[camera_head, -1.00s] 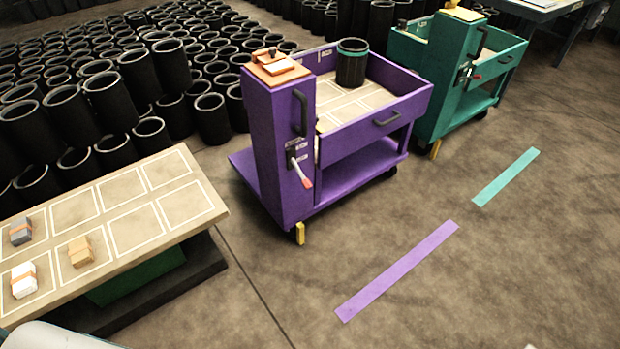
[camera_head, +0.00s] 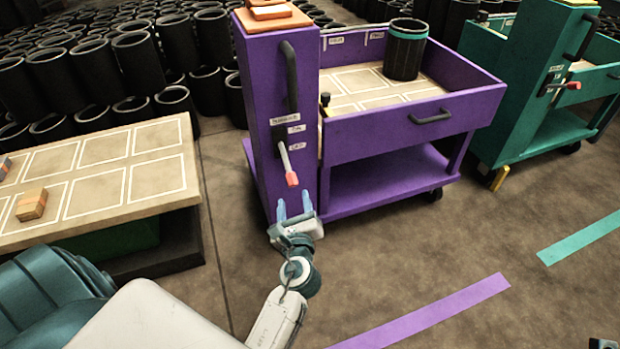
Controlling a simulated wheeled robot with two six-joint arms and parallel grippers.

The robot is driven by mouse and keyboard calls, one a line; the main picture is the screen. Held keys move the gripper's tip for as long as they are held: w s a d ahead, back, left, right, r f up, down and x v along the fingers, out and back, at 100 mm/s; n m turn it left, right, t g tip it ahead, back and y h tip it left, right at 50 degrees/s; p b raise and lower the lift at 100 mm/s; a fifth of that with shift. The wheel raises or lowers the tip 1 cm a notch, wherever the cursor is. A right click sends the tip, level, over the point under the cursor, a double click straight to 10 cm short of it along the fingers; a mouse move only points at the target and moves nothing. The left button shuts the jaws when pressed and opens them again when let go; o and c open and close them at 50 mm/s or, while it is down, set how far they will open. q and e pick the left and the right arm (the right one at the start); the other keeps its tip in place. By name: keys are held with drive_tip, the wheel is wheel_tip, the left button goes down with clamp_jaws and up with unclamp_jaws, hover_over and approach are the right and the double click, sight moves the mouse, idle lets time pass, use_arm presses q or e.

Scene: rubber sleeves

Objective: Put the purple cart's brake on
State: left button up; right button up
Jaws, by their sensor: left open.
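The purple cart (camera_head: 407,150) stands in the middle, with a tall purple post at its left end. On the post's front is a brake lever (camera_head: 285,160) with a red tip, slanting down to the right, beside small white labels too small to read. A black handle (camera_head: 290,77) is above it. My left gripper (camera_head: 294,208) is open and empty, fingers pointing up, just below the lever's red tip and apart from it. It hides the foot of the post.
A black sleeve with a teal rim (camera_head: 404,52) stands in the cart's tray. A teal cart (camera_head: 530,95) is at the right. A table with marked squares (camera_head: 110,175) is at the left, with many black sleeves behind. Purple tape (camera_head: 430,315) lies on the open floor.

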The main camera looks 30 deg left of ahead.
sight(291, 178)
use_arm(q)
drive_tip(key=shift+w+a+r, duration=0.2)
drive_tip(key=shift+w, duration=0.05)
drive_tip(key=b+x, duration=0.1)
drive_tip(key=x, duration=0.9)
drive_tip(key=shift+a+f, duration=0.1)
drive_tip(key=shift+c, duration=0.2)
clamp_jaws()
